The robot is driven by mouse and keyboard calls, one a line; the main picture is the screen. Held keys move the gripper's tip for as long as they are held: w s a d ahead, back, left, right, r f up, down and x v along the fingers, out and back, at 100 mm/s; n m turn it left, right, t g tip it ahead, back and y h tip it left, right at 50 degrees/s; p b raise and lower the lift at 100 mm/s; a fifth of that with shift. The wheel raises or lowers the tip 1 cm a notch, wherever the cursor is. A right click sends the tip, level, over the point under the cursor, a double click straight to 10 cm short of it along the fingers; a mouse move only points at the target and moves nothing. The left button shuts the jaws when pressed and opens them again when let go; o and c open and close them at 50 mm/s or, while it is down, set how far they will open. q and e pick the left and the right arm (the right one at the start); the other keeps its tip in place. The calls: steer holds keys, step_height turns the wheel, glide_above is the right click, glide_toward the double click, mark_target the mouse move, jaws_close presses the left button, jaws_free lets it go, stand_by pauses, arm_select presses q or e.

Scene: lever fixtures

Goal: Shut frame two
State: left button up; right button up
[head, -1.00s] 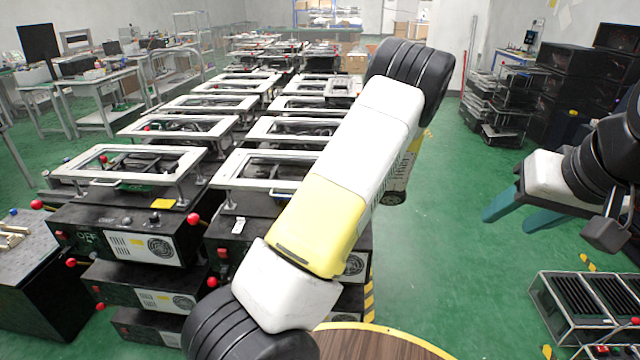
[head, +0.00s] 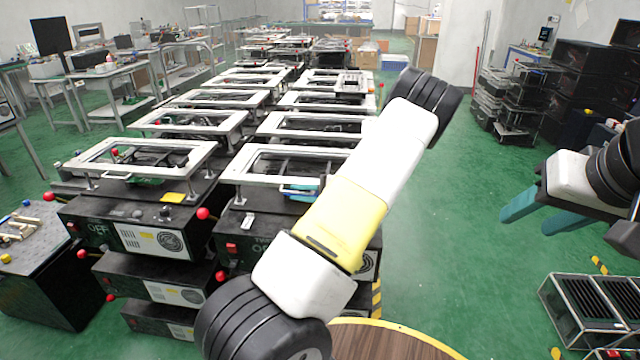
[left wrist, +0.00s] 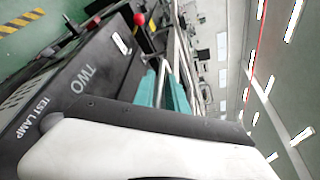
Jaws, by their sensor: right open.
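Frame two is the white rectangular frame (head: 258,178) in the front row, right of another white frame. My right gripper (head: 541,212) is open and empty, over the floor at the right.
A neighbouring white frame (head: 143,160) stands on its black box at the left, with red-knobbed levers (head: 203,213) close by. Several similar fixtures stand in rows behind. A round wooden top (head: 385,342) is at the bottom. A rack (head: 585,310) stands at the lower right; green floor between is clear.

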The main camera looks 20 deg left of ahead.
arm_select(q)
jaws_close()
stand_by(1.4)
